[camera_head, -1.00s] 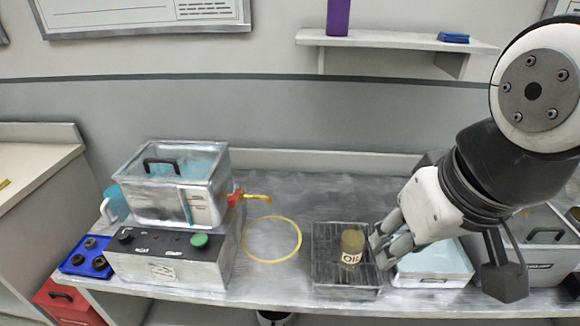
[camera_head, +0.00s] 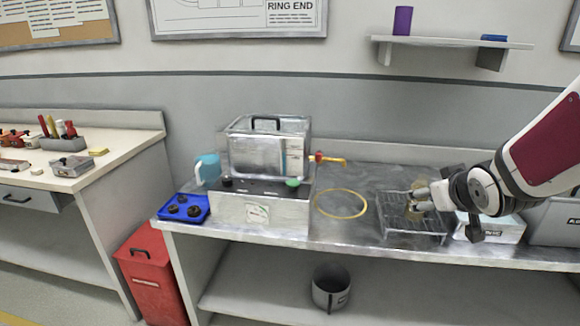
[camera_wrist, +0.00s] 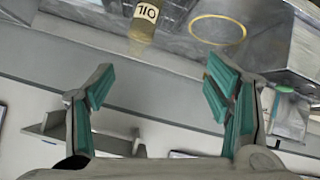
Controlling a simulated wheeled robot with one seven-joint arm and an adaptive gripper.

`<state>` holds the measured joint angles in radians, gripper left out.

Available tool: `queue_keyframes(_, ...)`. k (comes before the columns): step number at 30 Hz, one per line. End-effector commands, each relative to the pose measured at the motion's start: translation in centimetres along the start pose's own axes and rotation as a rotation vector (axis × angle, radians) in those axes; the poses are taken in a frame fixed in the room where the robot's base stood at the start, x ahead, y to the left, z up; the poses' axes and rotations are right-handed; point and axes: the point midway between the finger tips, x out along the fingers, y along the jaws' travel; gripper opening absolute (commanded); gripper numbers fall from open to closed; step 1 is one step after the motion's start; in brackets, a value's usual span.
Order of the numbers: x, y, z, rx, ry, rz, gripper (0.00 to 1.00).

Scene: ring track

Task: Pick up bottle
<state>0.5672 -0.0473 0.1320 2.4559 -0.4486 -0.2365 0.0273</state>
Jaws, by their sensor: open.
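An amber bottle (camera_head: 413,209) with a pale label stands on the dark wire rack (camera_head: 397,228) on the metal bench, partly hidden by my fingers in the head view. In the wrist view the bottle (camera_wrist: 143,28), its label reading OIL, appears upside down at the top edge, partly cut off. My gripper (camera_head: 424,196) is at the bottle's right side in the head view. In the wrist view my gripper (camera_wrist: 160,82) is open, its green-padded fingers wide apart and empty. The bottle lies beyond the fingertips, apart from them.
A yellow ring (camera_head: 340,204) lies on the bench left of the rack. A metal tank (camera_head: 268,150) on a grey control box (camera_head: 258,212) stands farther left. A white box (camera_head: 488,229) is close right of the rack. A shelf (camera_head: 450,42) hangs above.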

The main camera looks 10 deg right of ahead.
Motion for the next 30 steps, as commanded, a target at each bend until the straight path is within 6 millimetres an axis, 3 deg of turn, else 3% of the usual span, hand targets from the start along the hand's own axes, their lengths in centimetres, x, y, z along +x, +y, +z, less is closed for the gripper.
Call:
queue_keyframes(1,3.8,0.5,1.8,0.010,0.037,-0.009,0.72)
queue_keyframes(3,7.1,1.0,2.9,0.021,0.116,-0.031,0.72)
queue_keyframes(6,11.1,1.6,4.6,0.054,0.239,-0.070,0.72)
queue_keyframes(9,13.8,2.2,6.5,0.104,0.363,-0.106,0.72)
queue_keyframes(13,15.5,3.0,8.5,0.174,0.507,-0.138,0.72)
queue_keyframes(19,15.9,3.8,9.9,0.241,0.636,-0.159,0.72)
queue_keyframes(23,16.6,3.9,9.2,0.248,0.660,-0.162,0.72)
queue_keyframes(30,20.1,3.5,6.4,0.247,0.660,-0.163,0.72)
